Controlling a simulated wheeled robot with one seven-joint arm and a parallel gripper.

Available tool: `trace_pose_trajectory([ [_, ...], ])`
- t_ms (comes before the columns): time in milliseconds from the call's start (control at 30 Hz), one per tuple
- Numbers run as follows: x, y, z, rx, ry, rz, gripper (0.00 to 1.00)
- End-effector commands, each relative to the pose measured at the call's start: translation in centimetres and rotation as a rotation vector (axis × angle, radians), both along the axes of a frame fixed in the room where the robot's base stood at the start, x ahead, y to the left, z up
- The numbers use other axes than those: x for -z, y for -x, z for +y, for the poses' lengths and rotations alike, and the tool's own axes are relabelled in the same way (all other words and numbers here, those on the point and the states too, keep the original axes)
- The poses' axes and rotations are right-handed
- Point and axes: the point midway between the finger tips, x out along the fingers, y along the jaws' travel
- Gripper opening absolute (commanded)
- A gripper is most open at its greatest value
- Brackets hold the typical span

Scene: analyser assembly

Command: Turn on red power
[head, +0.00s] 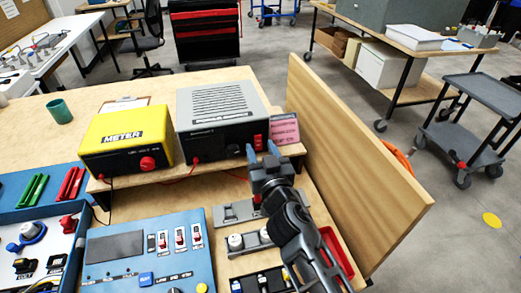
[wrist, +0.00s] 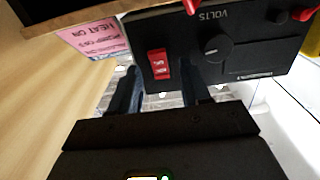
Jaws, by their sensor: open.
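The grey power supply box (head: 215,103) stands on the wooden shelf, its dark front facing me. Its red power switch (head: 259,139) is at the right end of that front. In the wrist view the red rocker switch (wrist: 158,66) has small white lettering, too small to read surely. My gripper (head: 262,151) is just in front of the switch with its two dark fingers apart and nothing between them. In the wrist view the gripper (wrist: 160,84) shows one finger on each side below the switch. I cannot tell whether either finger touches the box.
A pink label card (head: 285,128) stands right of the box. A yellow meter (head: 125,138) is on its left. A tall wooden side panel (head: 350,150) rises close to the right of my arm. A blue control panel (head: 145,250) lies on the bench below the shelf.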

Motion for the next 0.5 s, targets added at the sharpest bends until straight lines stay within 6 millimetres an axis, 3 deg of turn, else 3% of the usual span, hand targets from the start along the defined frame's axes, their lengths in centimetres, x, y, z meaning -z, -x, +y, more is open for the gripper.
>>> trace_pose_trajectory([
  [433, 0.0, -1.09, 0.28, 0.001, 0.0, 0.001, 0.47],
  [500, 0.0, -1.08, 0.28, 0.001, 0.0, 0.0, 0.41],
])
